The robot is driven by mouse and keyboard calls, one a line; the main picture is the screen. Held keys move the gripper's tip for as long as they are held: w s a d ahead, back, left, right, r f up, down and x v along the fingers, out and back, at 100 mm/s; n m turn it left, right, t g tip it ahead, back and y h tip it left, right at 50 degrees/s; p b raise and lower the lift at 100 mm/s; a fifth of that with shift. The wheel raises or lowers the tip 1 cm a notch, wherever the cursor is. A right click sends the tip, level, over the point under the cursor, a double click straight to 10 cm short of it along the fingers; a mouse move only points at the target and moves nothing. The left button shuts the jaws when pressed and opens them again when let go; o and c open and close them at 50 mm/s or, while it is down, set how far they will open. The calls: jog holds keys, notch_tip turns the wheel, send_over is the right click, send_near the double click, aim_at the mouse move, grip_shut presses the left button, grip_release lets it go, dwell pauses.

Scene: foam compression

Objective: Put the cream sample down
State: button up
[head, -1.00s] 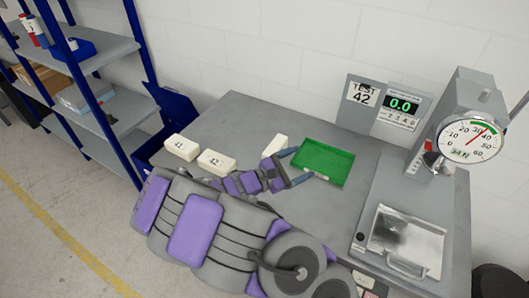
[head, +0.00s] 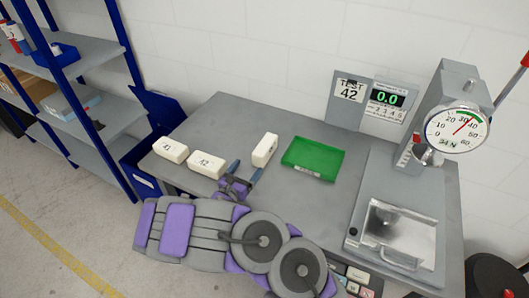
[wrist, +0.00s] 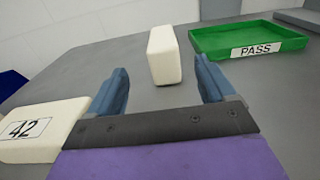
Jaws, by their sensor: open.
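Three cream samples are on the grey table. One cream block (head: 265,149) stands on its narrow side left of the green tray; it also shows in the wrist view (wrist: 164,55), ahead of the fingers and apart from them. A cream block labelled 42 (head: 206,165) lies flat left of my gripper, and shows at the left of the wrist view (wrist: 38,130). A third labelled block (head: 170,150) lies further left; its label looks like 41 or 42. My gripper (head: 243,174) is open and empty, with both blue fingers (wrist: 165,85) spread.
A green tray (head: 313,176) marked PASS sits right of the standing block. A press with a round dial (head: 458,130) and a plate (head: 402,222) stands at the right. A sign panel (head: 368,97) reads TEST 42 and 0.0. Blue-framed shelves (head: 85,75) are at left.

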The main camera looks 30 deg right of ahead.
aim_at(260, 150)
jog(key=b+x, duration=0.1)
jog(key=x, duration=0.4)
jog(key=shift+w+d, duration=0.15)
jog(key=x, duration=0.2)
jog(key=b+x, duration=0.1)
jog(key=x, duration=0.1)
jog(key=shift+w+d+f+b, duration=0.15)
jog(key=shift+d+f+b, duration=0.15)
jog(key=shift+d, duration=0.1)
jog(key=shift+w+d+r, duration=0.15)
jog(key=shift+w+d, duration=0.05)
jog(key=shift+d, duration=0.1)
jog(key=shift+a, duration=0.1)
jog(key=c, duration=1.1)
